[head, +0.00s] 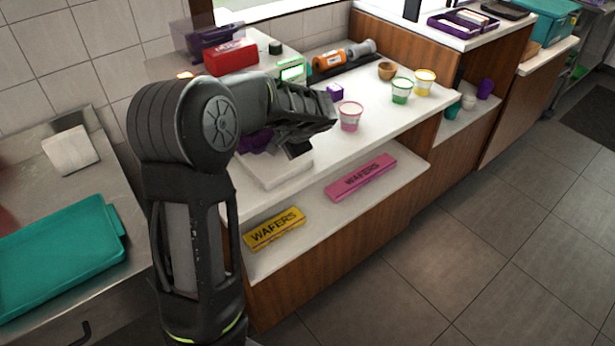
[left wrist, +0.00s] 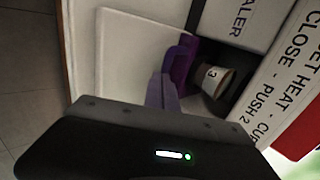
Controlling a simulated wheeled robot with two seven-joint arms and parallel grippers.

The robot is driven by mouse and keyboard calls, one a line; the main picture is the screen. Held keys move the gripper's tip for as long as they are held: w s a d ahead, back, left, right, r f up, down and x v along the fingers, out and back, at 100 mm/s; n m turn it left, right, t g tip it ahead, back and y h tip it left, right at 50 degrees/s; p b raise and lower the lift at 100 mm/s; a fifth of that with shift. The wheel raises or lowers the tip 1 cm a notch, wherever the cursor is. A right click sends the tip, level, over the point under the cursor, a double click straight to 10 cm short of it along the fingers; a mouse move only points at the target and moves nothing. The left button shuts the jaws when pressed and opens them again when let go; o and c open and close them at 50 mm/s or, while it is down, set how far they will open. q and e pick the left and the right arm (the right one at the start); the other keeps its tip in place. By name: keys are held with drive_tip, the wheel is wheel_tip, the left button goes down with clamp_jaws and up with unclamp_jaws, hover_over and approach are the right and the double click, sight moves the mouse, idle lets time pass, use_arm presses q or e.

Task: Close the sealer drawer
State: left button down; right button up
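The white sealer (left wrist: 235,22) carries printed lettering in the left wrist view. Its purple drawer (left wrist: 180,62) is out, and a small cup marked 3 (left wrist: 212,78) sits at it, in a dark recess. A tapered purple piece (left wrist: 160,95) reaches toward my gripper; I cannot tell whether they touch. In the head view a bit of purple (head: 253,141) shows beside a white slab (head: 275,172), largely behind my arm. My left gripper (head: 297,148) is over that slab, pointing down. My right gripper is not in view.
Cups, a pink-rimmed one (head: 350,116), a green one (head: 401,91) and a yellow one (head: 424,82), stand right of my gripper. A wooden bowl (head: 387,71) is behind them. Wafer boxes, yellow (head: 274,229) and pink (head: 361,177), lie on the lower shelf.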

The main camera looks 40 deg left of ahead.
sight(263, 140)
use_arm(q)
drive_tip(key=shift+w+a, duration=0.3)
drive_tip(key=shift+a, duration=0.7)
drive_tip(key=shift+w+a, duration=0.25)
drive_tip(key=shift+a, duration=0.7)
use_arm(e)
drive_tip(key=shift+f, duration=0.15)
use_arm(q)
drive_tip(key=shift+d, duration=0.1)
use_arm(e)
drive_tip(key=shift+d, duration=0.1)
